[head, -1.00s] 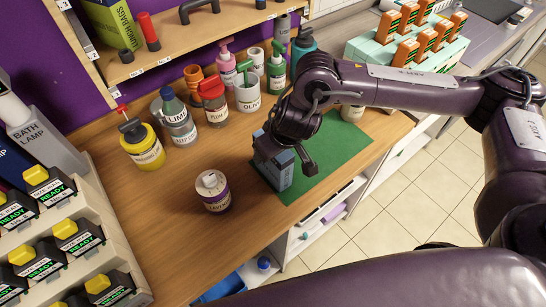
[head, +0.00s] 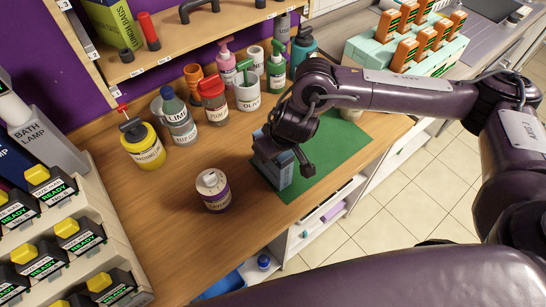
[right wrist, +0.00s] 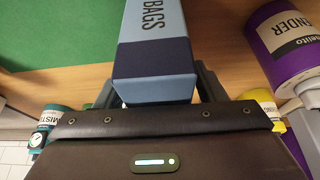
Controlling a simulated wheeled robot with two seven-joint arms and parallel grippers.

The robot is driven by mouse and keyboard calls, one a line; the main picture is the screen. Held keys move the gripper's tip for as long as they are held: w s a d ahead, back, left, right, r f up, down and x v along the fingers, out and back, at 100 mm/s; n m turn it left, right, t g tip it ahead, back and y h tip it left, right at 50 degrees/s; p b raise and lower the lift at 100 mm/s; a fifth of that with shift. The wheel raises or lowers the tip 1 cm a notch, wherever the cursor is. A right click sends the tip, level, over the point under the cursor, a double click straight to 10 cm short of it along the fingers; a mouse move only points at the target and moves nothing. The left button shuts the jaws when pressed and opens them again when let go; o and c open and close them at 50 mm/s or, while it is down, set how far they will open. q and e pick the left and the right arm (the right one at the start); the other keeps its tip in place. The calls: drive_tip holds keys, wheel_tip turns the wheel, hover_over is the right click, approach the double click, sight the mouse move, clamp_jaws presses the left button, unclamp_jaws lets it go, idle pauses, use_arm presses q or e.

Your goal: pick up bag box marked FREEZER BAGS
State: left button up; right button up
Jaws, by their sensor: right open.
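A bag box (head: 286,174) in light and dark blue stands on the green mat on the wooden counter in the head view. In the right wrist view the box (right wrist: 155,55) fills the upper middle and shows the word BAGS; the rest of its label is out of view. My right gripper (head: 283,157) is over the box, with its fingers on either side. In the right wrist view the open right gripper (right wrist: 157,90) has the near end of the box between its fingers. I cannot tell whether they touch it. My left gripper is not in view.
A white and purple jar (head: 213,190) stands left of the box. Several bottles and pots, including a yellow bottle (head: 143,147), line the counter's back. The green mat (head: 345,150) has bare room right of the gripper. The counter's front edge is close.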

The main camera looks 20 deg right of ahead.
drive_tip(key=c, duration=1.1)
drive_tip(key=shift+c, duration=0.2)
drive_tip(key=shift+r, duration=0.15)
